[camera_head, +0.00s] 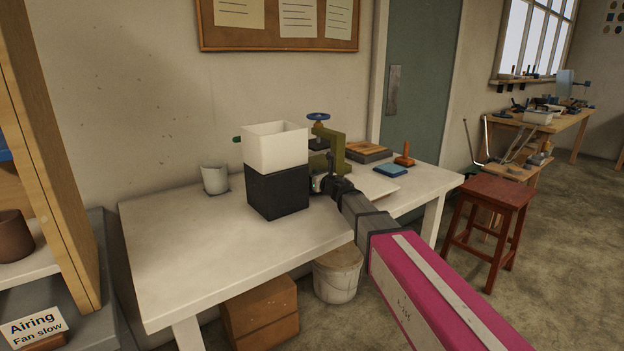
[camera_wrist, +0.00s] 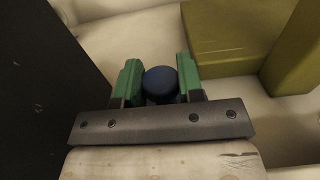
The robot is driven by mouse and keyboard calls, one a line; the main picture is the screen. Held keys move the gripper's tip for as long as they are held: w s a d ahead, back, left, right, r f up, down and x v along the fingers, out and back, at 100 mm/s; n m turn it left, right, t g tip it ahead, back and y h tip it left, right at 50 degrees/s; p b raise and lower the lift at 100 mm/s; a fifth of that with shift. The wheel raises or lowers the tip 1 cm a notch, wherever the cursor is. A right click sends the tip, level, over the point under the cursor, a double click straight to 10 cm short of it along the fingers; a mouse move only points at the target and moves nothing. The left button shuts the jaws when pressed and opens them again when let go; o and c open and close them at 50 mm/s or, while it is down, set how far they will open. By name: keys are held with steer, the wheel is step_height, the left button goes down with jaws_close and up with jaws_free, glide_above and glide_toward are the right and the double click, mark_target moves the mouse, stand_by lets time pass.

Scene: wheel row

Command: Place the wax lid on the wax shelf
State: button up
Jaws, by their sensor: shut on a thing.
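In the wrist view, my gripper (camera_wrist: 158,78) has its two green fingers on either side of a dark blue round knob (camera_wrist: 161,84) and is shut on it. I cannot tell from these views whether the knob belongs to the wax lid, since what lies under it is hidden. In the head view, my gripper (camera_head: 322,184) is over the white table, right beside a black box and in front of the olive press. No shelf marked as the wax shelf can be made out.
A white open box (camera_head: 275,148) stands on the black box (camera_head: 278,192) on the table (camera_head: 200,245). The olive press (camera_head: 331,150) is close behind my gripper. A grey cup (camera_head: 214,180) stands left. A wooden cabinet (camera_head: 55,140) with an Airing sign (camera_head: 33,326) is far left; a red stool (camera_head: 492,210) right.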

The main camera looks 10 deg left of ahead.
steer(key=shift+f, duration=0.4)
steer(key=o, duration=0.9)
steer(key=shift+f, duration=0.1)
